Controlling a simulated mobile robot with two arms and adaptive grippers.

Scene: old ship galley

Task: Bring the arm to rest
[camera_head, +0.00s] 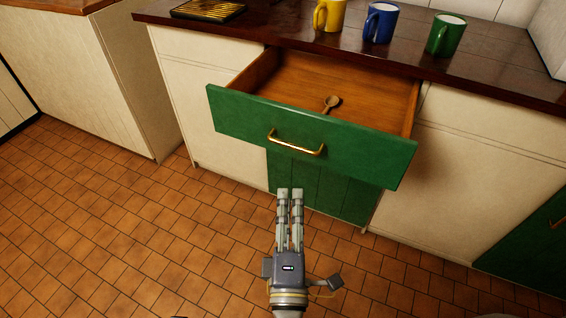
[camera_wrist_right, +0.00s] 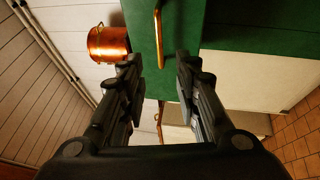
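My right gripper (camera_head: 290,192) is in front of the green drawer, below its brass handle (camera_head: 297,144) in the head view. In the right wrist view its two fingers (camera_wrist_right: 160,72) stand apart with nothing between them, so it is open and empty. The brass handle (camera_wrist_right: 158,35) shows beyond the fingertips there, apart from them. The drawer (camera_head: 310,135) is pulled open, and a wooden spoon (camera_head: 332,103) lies in it. My left gripper is not in view.
Yellow (camera_head: 329,14), blue (camera_head: 380,22) and green (camera_head: 446,35) mugs stand on the dark countertop (camera_head: 490,58) behind the drawer. A dark tray (camera_head: 208,9) lies at the back left. A copper pot (camera_wrist_right: 108,42) shows in the wrist view. The tiled floor (camera_head: 130,230) is clear at left.

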